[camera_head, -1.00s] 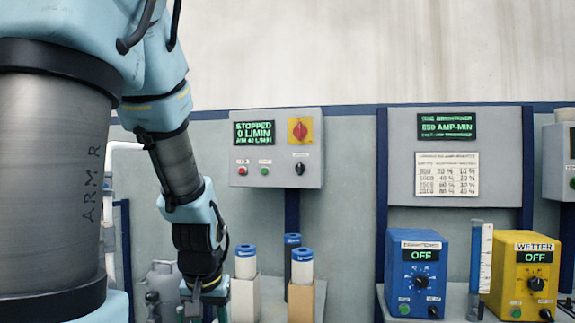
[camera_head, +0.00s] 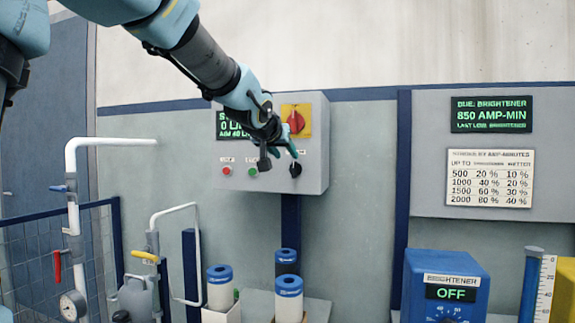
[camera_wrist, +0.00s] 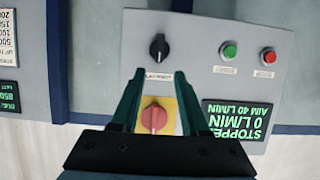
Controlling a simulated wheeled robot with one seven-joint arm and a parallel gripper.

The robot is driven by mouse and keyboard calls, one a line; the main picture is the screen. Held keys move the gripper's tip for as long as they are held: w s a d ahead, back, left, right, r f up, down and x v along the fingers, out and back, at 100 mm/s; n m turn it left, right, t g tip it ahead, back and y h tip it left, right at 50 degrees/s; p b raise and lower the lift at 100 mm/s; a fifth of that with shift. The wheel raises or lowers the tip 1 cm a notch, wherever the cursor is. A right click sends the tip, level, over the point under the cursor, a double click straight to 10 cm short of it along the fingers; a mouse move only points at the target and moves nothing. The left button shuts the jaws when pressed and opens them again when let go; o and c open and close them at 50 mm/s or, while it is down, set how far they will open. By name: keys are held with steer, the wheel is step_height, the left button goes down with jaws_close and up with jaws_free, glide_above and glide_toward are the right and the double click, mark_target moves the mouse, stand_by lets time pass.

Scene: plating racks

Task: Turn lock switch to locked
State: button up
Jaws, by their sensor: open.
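A grey control box (camera_head: 318,145) on the wall carries a small black rotary knob (camera_head: 295,170) at its lower right, with a label too small to read. The knob also shows in the wrist view (camera_wrist: 159,47), its pale pointer mark lying roughly along the box's vertical. A red rotary switch (camera_head: 296,121) on a yellow plate sits above it. My gripper (camera_head: 281,160) is open and empty in front of the box. In the wrist view my green fingers (camera_wrist: 159,76) frame the red switch, and the black knob lies just beyond the fingertips. I cannot tell which knob is the lock switch.
The box also has a green button (camera_head: 252,171), a red button (camera_head: 227,170) and a display (camera_head: 229,124), partly hidden by my arm. Blue-capped cylinders (camera_head: 288,290) stand below. White pipes (camera_head: 70,160) are at left. A blue unit (camera_head: 440,285) reads OFF.

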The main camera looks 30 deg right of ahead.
mark_target(293, 164)
steer(key=x, duration=0.7)
steer(key=shift+w+d+f+p, duration=0.15)
steer(key=shift+d+f+p, duration=0.05)
steer(key=shift+p, duration=0.1)
jaws_close()
